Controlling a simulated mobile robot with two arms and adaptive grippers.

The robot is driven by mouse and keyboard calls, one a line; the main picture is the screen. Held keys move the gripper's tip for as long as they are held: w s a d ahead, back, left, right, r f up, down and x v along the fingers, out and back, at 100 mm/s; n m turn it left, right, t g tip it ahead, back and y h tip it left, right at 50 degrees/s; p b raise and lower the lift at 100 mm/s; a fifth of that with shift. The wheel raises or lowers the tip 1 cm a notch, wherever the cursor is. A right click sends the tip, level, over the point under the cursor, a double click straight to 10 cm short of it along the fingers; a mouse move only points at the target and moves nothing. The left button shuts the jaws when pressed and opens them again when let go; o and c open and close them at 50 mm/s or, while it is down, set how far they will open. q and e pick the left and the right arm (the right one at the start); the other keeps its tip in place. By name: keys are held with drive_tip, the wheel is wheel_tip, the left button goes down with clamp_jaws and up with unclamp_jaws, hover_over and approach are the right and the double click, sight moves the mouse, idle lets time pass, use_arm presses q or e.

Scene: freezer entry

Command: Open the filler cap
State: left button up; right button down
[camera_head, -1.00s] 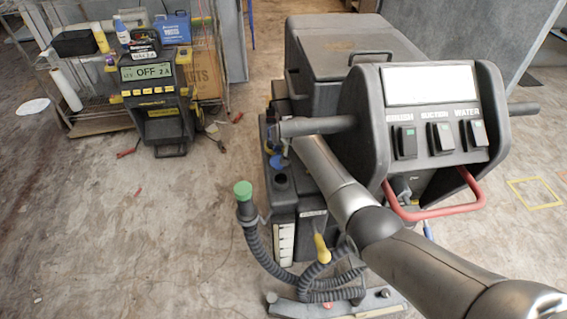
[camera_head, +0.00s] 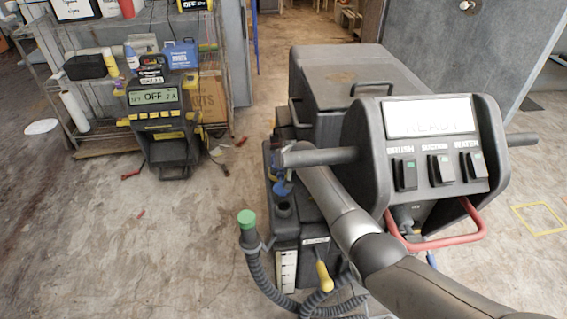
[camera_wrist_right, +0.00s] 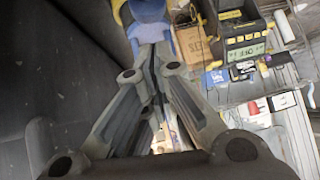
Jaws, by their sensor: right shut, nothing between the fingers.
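The scrubber machine (camera_head: 365,135) stands at the centre right. On its left tank, a round blue cap (camera_head: 283,188) sits tilted just behind a dark round opening (camera_head: 284,209). My right arm reaches across under the control panel, and its gripper is mostly hidden behind the left handle bar in the head view, close to the cap. In the wrist view, the right gripper (camera_wrist_right: 152,55) has its fingers together with nothing between them. A blue part (camera_wrist_right: 149,18) lies directly beyond the fingertips; I cannot tell whether they touch. My left gripper is out of view.
A green-topped hose (camera_head: 247,222) and a yellow-handled piece (camera_head: 323,276) are at the machine's near left. A red bar (camera_head: 440,240) hangs below the panel. A charger reading OFF (camera_head: 160,115) stands by a wire shelf at left. The floor between is mostly clear.

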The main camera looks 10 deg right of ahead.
drive_tip(key=s+d, duration=0.2)
drive_tip(key=s, duration=1)
drive_tip(key=shift+s+d+r, duration=0.3)
drive_tip(key=shift+s+d, duration=0.05)
drive_tip(key=s+d+f+g+h, duration=0.1)
drive_tip(key=s+d+g, duration=0.15)
drive_tip(key=s, duration=1.05)
drive_tip(key=s+d+f+n+g, duration=0.1)
drive_tip(key=s+d+f+g, duration=0.15)
drive_tip(key=s, duration=1.05)
drive_tip(key=s+d+f+g+h, duration=0.1)
drive_tip(key=s+d, duration=0.3)
drive_tip(key=s, duration=0.9)
wheel_tip(320, 180, down, 25)
drive_tip(key=s+g+p, duration=0.1)
drive_tip(key=s+p, duration=0.1)
drive_tip(key=s+d+f+g, duration=0.1)
drive_tip(key=s+d+f, duration=0.1)
drive_tip(key=s+f, duration=1.2)
drive_tip(key=shift+s+d+n+p, duration=0.3)
drive_tip(key=shift+s+p, duration=0.1)
drive_tip(key=shift+s, duration=0.65)
